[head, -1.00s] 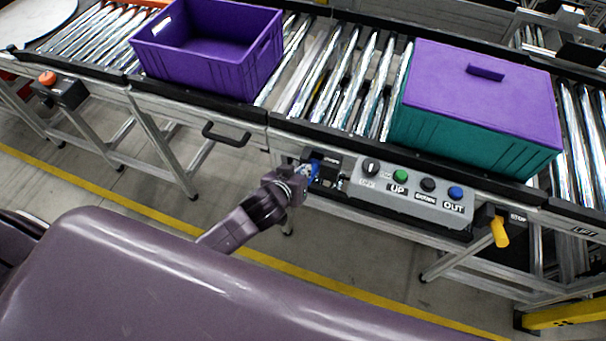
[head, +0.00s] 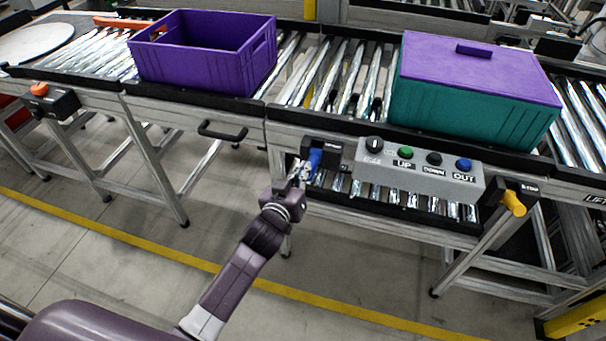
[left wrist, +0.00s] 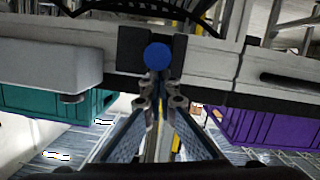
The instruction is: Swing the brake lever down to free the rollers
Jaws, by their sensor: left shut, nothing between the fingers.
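A lever with a blue handle (head: 315,158) sits at a black bracket (head: 322,149) on the conveyor's front rail, left of the button panel. In the left wrist view its round blue end (left wrist: 158,56) faces the camera. My left gripper (head: 301,170) is at this lever, just left of it in the head view. In the left wrist view the fingers (left wrist: 160,103) are close together below the blue end, with nothing held. Whether they touch the lever is unclear. A second lever, yellow (head: 514,204), hangs from a black bracket at the right. My right gripper is not in view.
A grey button panel (head: 420,176) is right of the blue lever. On the rollers stand an open purple crate (head: 190,68) and a teal crate with a purple lid (head: 470,105). A black handle (head: 222,134) sticks out at left. The floor in front is clear.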

